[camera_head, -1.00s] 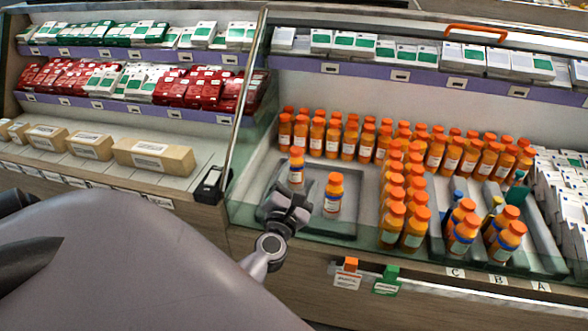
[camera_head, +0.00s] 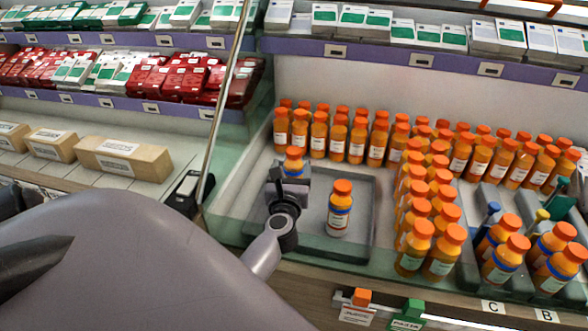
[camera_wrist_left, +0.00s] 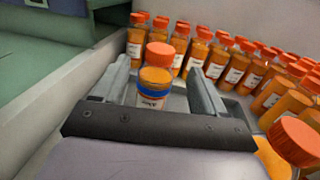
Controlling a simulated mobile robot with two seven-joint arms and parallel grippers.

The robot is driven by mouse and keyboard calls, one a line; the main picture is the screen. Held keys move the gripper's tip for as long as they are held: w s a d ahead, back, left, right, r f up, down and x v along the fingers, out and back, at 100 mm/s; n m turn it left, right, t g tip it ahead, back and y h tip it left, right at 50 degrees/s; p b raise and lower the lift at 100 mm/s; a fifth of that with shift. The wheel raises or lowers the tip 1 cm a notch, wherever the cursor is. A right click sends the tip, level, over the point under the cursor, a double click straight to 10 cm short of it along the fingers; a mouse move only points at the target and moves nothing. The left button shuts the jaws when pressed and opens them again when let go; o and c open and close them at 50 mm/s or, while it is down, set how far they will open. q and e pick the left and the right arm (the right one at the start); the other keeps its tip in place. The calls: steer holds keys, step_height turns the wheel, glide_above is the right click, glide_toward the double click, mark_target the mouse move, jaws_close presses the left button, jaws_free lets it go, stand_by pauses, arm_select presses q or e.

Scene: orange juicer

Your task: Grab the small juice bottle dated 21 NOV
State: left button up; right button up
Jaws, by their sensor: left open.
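Two small orange juice bottles with orange caps and blue-banded labels stand on a grey tray (camera_head: 355,246). The rear-left bottle (camera_head: 293,163) is partly hidden behind my left gripper (camera_head: 287,187). In the left wrist view this bottle (camera_wrist_left: 154,80) stands upright between the two open fingers of the left gripper (camera_wrist_left: 160,88), with gaps on both sides. The other bottle (camera_head: 339,208) stands to the right on the tray; its cap (camera_wrist_left: 297,140) shows large at lower right in the wrist view. The dates are too small to read. My right gripper is not in view.
Rows of similar bottles (camera_head: 338,138) stand behind the tray, and a column of them (camera_head: 416,215) stands to its right. A clear glass panel edge (camera_head: 222,110) rises on the left. Bins marked C and B hold more bottles (camera_head: 505,258).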

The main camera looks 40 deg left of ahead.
mark_target(293, 155)
arm_select(q)
steer(key=x, duration=0.6)
steer(key=shift+w+a+r, duration=0.2)
steer(key=shift+w+r, duration=0.1)
jaws_close()
